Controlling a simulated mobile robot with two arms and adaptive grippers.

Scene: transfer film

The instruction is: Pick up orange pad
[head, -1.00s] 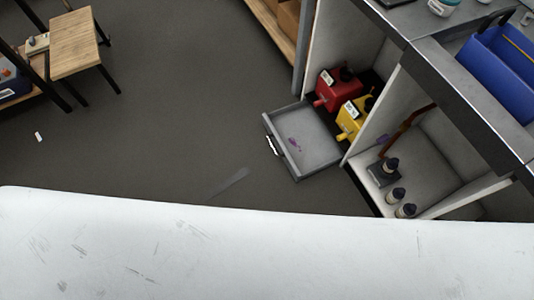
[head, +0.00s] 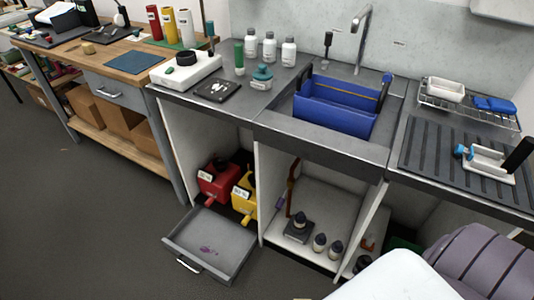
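I cannot make out a clear orange pad. A small reddish-orange thing (head: 368,242) stands in the lower right cabinet, too small to identify. A small tan thing (head: 88,48) lies on the wooden workbench, also unclear. Neither of my grippers is in view.
A pulled-out grey drawer (head: 233,240) juts over the floor. Red (head: 218,182) and yellow (head: 244,198) containers stand behind it. A blue bin (head: 335,108) sits in the sink. Bottles (head: 270,46) and a drying rack (head: 468,112) are on the counter. The floor at left is clear.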

